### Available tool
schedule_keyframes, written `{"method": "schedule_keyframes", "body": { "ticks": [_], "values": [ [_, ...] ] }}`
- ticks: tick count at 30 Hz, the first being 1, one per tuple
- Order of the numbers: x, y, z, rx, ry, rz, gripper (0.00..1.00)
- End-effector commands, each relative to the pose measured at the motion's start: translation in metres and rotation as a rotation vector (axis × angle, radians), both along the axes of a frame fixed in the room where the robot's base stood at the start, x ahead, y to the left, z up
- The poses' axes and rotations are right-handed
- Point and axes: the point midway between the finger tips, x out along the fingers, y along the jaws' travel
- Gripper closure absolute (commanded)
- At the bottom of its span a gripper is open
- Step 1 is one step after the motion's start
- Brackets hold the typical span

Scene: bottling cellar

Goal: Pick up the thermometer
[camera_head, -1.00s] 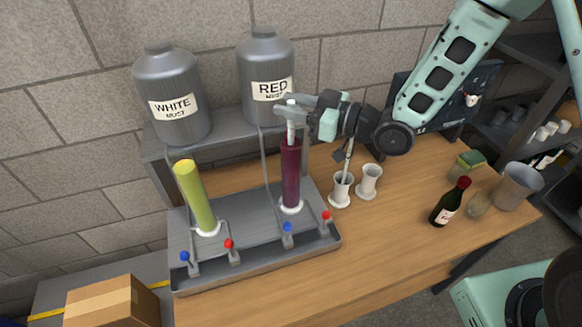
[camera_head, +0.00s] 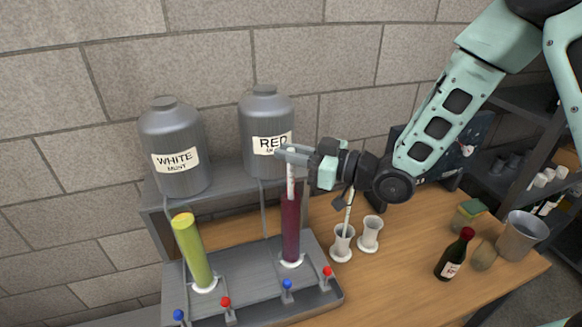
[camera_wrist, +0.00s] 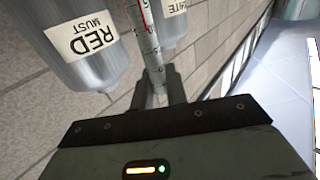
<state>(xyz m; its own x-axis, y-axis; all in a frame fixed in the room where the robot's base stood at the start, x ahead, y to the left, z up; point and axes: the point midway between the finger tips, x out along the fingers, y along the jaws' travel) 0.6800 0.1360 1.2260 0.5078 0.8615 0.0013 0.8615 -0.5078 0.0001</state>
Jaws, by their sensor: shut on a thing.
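My gripper (camera_head: 287,152) is shut on the upper part of a thin white stem (camera_head: 291,172), just above the dark red cylinder (camera_head: 291,225). The stem is upright; its lower end is hidden by the cylinder, so I cannot tell how deep it reaches. In the wrist view the gripper (camera_wrist: 160,92) grips this stem (camera_wrist: 148,38), which bears numbers and red and black marks. I cannot tell whether it is the thermometer or another graduated instrument. Another thin stick (camera_head: 347,215) leans in the left white cup (camera_head: 342,243), partly hidden behind my wrist.
A yellow-green cylinder (camera_head: 194,252) stands left on the grey tray (camera_head: 248,283) with red and blue knobbed taps. WHITE MUST (camera_head: 172,135) and RED MUST (camera_head: 266,115) tanks stand behind. A second cup (camera_head: 370,234), dark bottle (camera_head: 455,255) and metal pot (camera_head: 522,235) stand to the right.

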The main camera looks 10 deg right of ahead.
Motion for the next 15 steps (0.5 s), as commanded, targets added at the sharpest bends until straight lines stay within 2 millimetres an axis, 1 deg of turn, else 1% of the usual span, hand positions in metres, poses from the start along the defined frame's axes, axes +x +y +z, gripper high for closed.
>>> {"method": "schedule_keyframes", "body": {
  "ticks": [8, 15],
  "values": [
    [0.0, -0.001, 0.049, -0.003, -0.009, -0.002, 1.0],
    [0.0, -0.001, 0.101, -0.003, -0.01, -0.002, 1.0]
  ]
}}
